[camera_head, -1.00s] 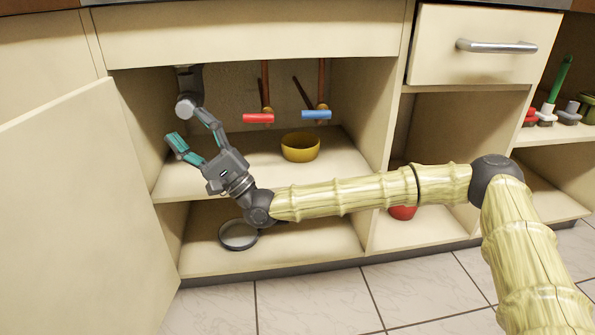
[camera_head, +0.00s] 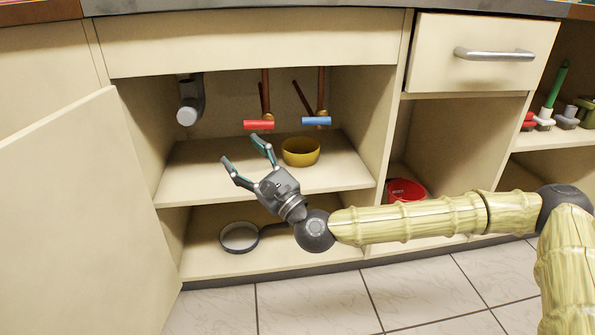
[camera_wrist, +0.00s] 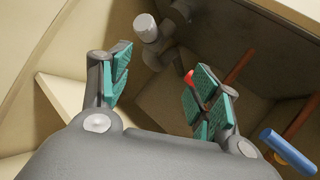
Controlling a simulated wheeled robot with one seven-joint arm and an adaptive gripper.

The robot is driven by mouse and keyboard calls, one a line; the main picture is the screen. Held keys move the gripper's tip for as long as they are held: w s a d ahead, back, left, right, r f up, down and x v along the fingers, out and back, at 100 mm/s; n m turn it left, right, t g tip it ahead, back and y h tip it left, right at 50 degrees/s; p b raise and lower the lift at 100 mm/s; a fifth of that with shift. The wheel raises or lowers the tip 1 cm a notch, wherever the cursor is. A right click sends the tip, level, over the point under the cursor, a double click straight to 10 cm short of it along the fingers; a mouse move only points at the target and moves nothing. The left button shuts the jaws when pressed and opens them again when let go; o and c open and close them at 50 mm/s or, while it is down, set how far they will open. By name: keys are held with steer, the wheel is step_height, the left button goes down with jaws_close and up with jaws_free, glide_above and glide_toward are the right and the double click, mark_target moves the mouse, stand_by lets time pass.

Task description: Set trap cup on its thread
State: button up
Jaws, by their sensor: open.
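The pale grey trap cup (camera_head: 187,114) is at the lower end of the dark drain pipe (camera_head: 196,88), at the upper left inside the open sink cabinet. In the wrist view the trap cup (camera_wrist: 146,27) appears pale and rounded beside the dark pipe fitting. Whether its thread is fully seated cannot be told. My gripper (camera_head: 243,152) is open and empty, below and to the right of the cup, clear of it. In the wrist view my gripper (camera_wrist: 160,75) shows its teal finger pads spread wide, with nothing between them.
A red valve handle (camera_head: 258,125) and a blue one (camera_head: 316,121) hang on copper pipes right of the trap. A yellow bowl (camera_head: 300,153) stands on the shelf. A pan (camera_head: 240,237) lies below. The open door (camera_head: 75,215) bounds the left.

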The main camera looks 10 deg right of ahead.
steer(key=d+f+m+g+h+p, duration=0.4)
steer(key=d+p, duration=0.7)
steer(key=p, duration=0.9)
step_height(320, 180, down, 2)
steer(key=shift+d+f+m+g+h, duration=0.1)
steer(key=shift+d+m+g+h, duration=0.3)
steer(key=shift+m, duration=0.6)
steer(key=shift+s+a, duration=0.1)
steer(key=shift+a, duration=0.1)
